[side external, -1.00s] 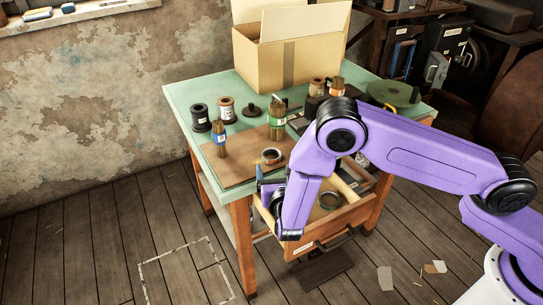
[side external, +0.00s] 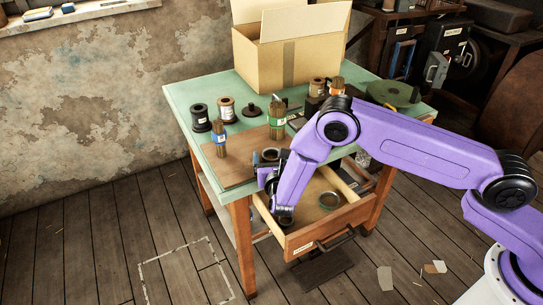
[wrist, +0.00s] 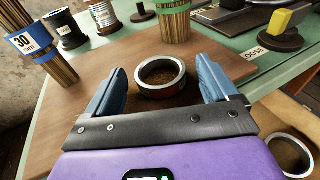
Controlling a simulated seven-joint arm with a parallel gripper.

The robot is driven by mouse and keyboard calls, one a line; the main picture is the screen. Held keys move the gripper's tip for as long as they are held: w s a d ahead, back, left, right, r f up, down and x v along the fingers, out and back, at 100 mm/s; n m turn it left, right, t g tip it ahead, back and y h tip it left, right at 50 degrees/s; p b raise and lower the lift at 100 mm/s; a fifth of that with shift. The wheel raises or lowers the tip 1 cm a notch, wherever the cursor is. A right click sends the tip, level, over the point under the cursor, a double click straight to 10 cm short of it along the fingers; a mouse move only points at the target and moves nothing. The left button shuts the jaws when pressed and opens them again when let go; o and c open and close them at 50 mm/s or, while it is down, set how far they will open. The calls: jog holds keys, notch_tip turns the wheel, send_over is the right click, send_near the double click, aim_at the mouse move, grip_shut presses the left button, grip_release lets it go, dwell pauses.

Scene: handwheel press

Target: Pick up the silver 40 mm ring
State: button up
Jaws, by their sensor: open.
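A silver-grey ring (wrist: 161,78) lies flat on the brown board (wrist: 95,75), near its front edge. It also shows in the side view (side external: 270,154), partly covered by my arm. No size mark is readable on it. My gripper (wrist: 160,68) is open, with one blue finger on each side of the ring and visible gaps between. In the side view my gripper (side external: 266,174) is at the table's front edge, close to the ring; its fingertips are partly hidden. A second ring (side external: 330,200) lies in the open drawer and shows in the wrist view (wrist: 288,155).
The drawer (side external: 318,232) stands open below the table front. Brushes with blue (side external: 219,138) and green (side external: 277,118) bands stand behind the ring, with spools (side external: 226,109) further back. A cardboard box (side external: 285,55) is at the rear. The board around the ring is mostly clear.

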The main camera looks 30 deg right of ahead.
jog(key=c, duration=1.2)
jog(key=shift+r, duration=0.15)
